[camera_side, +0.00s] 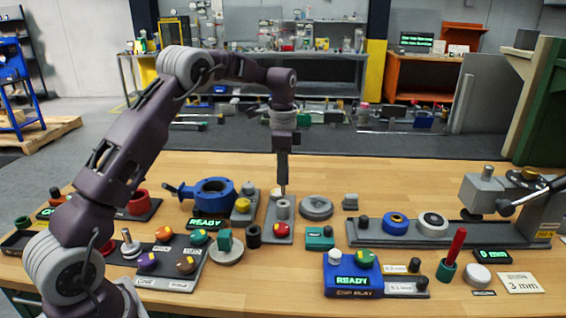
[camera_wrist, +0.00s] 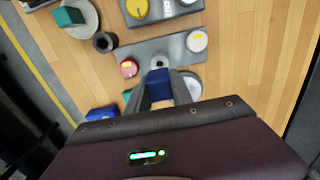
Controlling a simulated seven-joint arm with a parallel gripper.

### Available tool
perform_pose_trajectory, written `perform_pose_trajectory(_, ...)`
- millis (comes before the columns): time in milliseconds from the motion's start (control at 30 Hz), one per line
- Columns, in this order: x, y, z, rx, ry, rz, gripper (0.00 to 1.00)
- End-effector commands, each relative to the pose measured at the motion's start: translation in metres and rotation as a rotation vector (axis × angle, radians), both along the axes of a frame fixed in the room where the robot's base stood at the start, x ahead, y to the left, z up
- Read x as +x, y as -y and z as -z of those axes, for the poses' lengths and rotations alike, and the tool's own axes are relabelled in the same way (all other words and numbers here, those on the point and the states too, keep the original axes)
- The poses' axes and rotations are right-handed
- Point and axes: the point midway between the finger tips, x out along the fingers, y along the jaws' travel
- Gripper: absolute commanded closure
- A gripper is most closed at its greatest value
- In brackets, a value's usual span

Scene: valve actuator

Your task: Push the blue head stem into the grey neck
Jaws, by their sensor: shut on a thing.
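My gripper (camera_wrist: 161,92) points down over the work plate, and its jaws are shut on the blue head (camera_wrist: 158,79) that shows between the fingers in the wrist view. In the side view my gripper (camera_side: 283,188) is just above and behind the grey neck (camera_side: 283,209), a short hollow cylinder standing on a grey plate (camera_side: 270,228). In the wrist view the neck (camera_wrist: 157,61) shows just beyond the blue head. The stem under the head is hidden, and I cannot tell whether it touches the neck.
A red knob (camera_side: 281,228) and a pale round button (camera_wrist: 197,41) flank the neck on the same plate. A grey round disc (camera_side: 316,207) stands close on the right. A blue flanged valve body (camera_side: 208,193) and yellow knob (camera_side: 243,205) stand left. A dark ring (camera_side: 253,236) is nearby.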

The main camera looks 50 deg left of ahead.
Motion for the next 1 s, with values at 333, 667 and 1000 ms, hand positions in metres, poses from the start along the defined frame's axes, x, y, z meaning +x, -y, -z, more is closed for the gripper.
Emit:
perform_pose_trajectory(333, 0.0, 0.0, 0.017, -0.001, 0.001, 0.0, 1.0)
perform_pose_trajectory(667, 0.0, 0.0, 0.017, 0.0, 0.0, 0.0, 1.0)
perform_pose_trajectory(1000, 0.0, 0.0, 0.017, 0.0, 0.0, 0.001, 1.0)
